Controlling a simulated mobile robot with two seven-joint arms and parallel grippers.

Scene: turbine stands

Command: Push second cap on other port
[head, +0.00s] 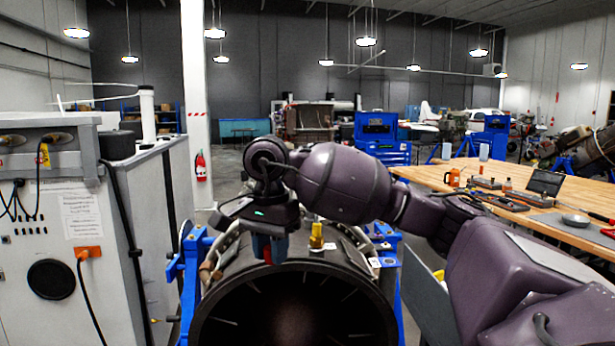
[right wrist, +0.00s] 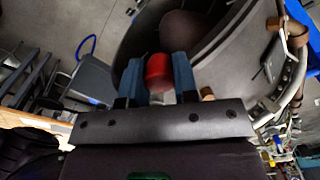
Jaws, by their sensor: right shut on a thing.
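My right gripper (head: 268,251) points down over the top front edge of the dark turbine casing (head: 355,287). It is shut on a red cap (right wrist: 158,68), which shows between the two blue fingers in the right wrist view. The cap's lower end and any port under it are hidden in the head view, so I cannot tell whether it touches the casing. A yellow cap-like piece (head: 316,236) stands upright on top of the casing, just right of the gripper. My left gripper is not in view.
A blue stand (head: 190,275) holds the casing on both sides. A grey control cabinet (head: 150,225) stands close on the left. A wooden workbench (head: 440,176) with tools and a laptop is at the right, behind my right arm.

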